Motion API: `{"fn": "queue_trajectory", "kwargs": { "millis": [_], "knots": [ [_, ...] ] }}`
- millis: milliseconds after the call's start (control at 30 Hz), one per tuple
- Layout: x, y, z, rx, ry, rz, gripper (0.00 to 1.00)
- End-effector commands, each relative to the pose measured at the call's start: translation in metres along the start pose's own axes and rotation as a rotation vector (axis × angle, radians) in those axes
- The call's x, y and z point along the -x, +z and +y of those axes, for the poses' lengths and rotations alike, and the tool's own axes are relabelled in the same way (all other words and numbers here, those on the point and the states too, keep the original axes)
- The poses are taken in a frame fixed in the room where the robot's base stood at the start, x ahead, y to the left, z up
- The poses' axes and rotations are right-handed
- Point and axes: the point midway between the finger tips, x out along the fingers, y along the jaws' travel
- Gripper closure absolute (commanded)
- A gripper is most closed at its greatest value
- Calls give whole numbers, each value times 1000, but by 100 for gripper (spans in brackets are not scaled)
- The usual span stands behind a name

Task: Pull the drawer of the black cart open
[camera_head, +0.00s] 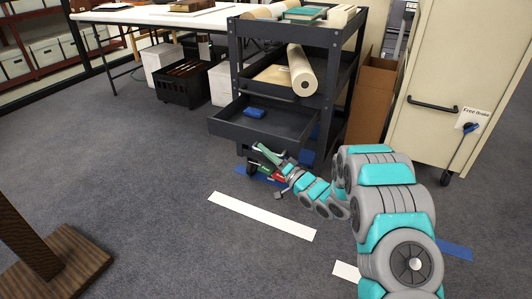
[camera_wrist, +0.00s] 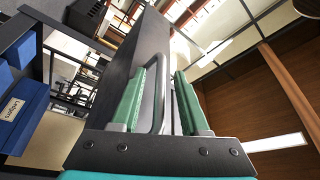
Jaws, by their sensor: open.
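The black cart (camera_head: 234,60) stands in the middle of the head view. Its drawer (camera_head: 262,133) sticks out past the cart's front posts, with its inside showing and a blue item (camera_head: 254,112) in it. My gripper (camera_head: 264,157) is low in front of the drawer face, its green fingers apart. In the wrist view, a grey bar handle (camera_wrist: 160,95) on the dark drawer face stands between the two fingers of my gripper (camera_wrist: 166,72). I cannot tell whether either finger touches it. The handle is too small to make out in the head view.
A rolled sheet (camera_head: 301,70) lies on the cart's middle shelf. A cardboard box (camera_head: 373,95) and a cream cabinet (camera_head: 432,70) stand right of the cart. A white table (camera_head: 150,14) is behind left. Carpet left of the cart is clear; a wooden stand (camera_head: 70,265) is at front left.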

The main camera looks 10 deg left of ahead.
Motion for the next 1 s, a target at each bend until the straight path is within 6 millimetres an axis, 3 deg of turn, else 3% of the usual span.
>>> {"fn": "queue_trajectory", "kwargs": {
  "millis": [500,1000],
  "knots": [
    [69,-1,0,1,0,1,55],
    [77,0,0,0,1,0,55]
  ]
}}
